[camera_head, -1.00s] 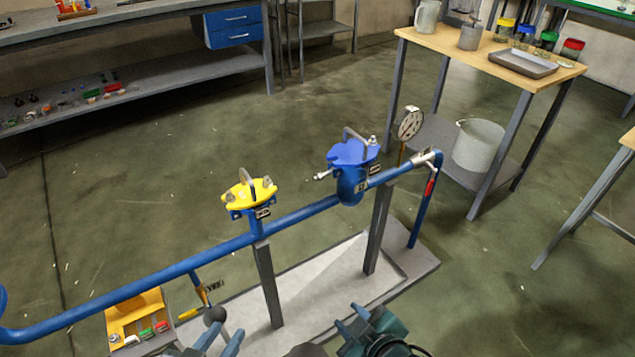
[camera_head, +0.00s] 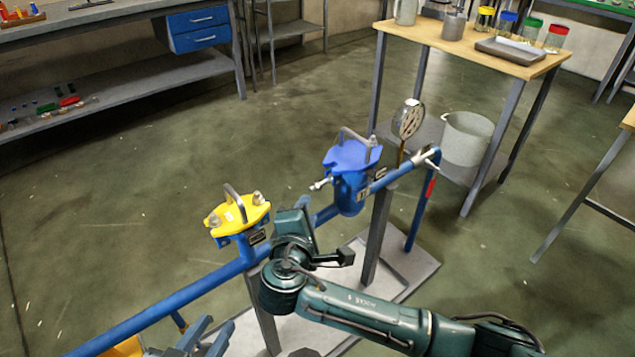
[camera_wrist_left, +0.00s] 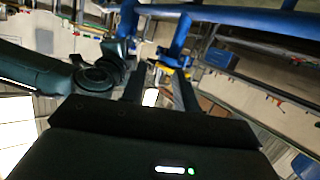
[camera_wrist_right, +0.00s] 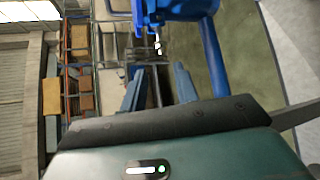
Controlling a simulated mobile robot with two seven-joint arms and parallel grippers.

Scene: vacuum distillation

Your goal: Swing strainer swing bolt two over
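The blue-lidded strainer (camera_head: 350,170) stands on the blue pipe. One swing bolt (camera_head: 320,185) sticks out sideways from its left side; the other (camera_head: 372,143) stands upright at the lid's right. The yellow-lidded strainer (camera_head: 238,215) has two upright bolts. My right gripper (camera_head: 303,205) is just left of and below the blue strainer; its fingertips are mostly hidden in the head view. In the right wrist view its fingers (camera_wrist_right: 160,80) are apart and empty, with the swing bolt (camera_wrist_right: 158,46) beyond them. My left gripper (camera_head: 205,335) is open and empty, low before the yellow strainer.
A pressure gauge (camera_head: 408,120) rises right of the blue strainer. The pipe (camera_head: 170,305) runs across low, on posts above a grey base (camera_head: 405,272). A wooden table (camera_head: 440,42) with jars and a bucket (camera_head: 467,138) stand behind. Floor at left is clear.

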